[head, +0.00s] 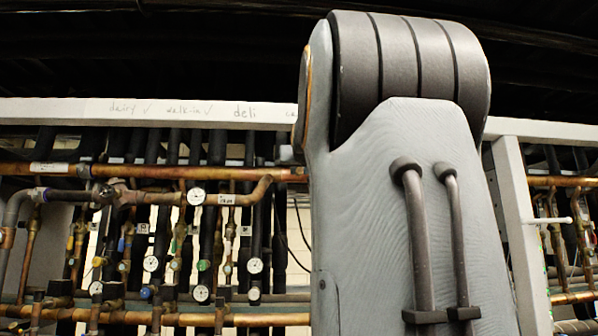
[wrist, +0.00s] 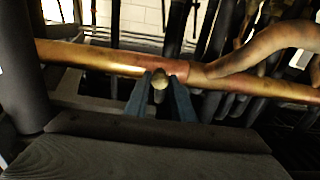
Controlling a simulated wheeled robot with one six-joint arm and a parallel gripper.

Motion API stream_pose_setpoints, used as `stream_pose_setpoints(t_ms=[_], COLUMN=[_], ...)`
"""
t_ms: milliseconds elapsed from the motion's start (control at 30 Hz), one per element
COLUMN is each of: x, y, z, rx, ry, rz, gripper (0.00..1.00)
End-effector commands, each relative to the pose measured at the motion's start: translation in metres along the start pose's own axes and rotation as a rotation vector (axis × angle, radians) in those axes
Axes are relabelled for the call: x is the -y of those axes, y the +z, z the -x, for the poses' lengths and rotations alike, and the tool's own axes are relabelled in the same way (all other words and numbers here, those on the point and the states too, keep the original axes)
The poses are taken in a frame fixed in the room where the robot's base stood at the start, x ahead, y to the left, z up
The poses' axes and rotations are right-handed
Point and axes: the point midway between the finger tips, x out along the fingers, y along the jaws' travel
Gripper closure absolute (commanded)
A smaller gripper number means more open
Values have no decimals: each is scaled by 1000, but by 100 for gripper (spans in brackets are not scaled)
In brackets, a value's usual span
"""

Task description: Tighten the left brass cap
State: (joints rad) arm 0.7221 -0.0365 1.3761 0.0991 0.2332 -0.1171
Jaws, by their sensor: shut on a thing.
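In the wrist view, my gripper (wrist: 160,88) has its two dark bluish fingers closed on a small round brass cap (wrist: 160,80). The cap sits between the fingertips, in front of a horizontal copper pipe (wrist: 105,59). Whether the cap touches the pipe cannot be told, and its lower part is hidden by the fingers. I cannot tell from this view whether it is the left cap. In the head view my own arm fills the right middle and hides the gripper and the cap.
In the head view, copper pipes (head: 240,173), several round gauges (head: 196,196) and valves stand behind a white beam (head: 200,114) with handwritten labels. A white upright post (head: 520,230) stands at the right. In the wrist view, a curved pipe (wrist: 265,48) rises at the right, close to the fingers.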

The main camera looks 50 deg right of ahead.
Motion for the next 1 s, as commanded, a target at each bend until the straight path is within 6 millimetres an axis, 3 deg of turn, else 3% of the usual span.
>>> stream_pose_setpoints(t_ms=[1000], x=[1], y=[0], z=[-1], rx=[-3], ry=[-1], rz=[-899], gripper=[100])
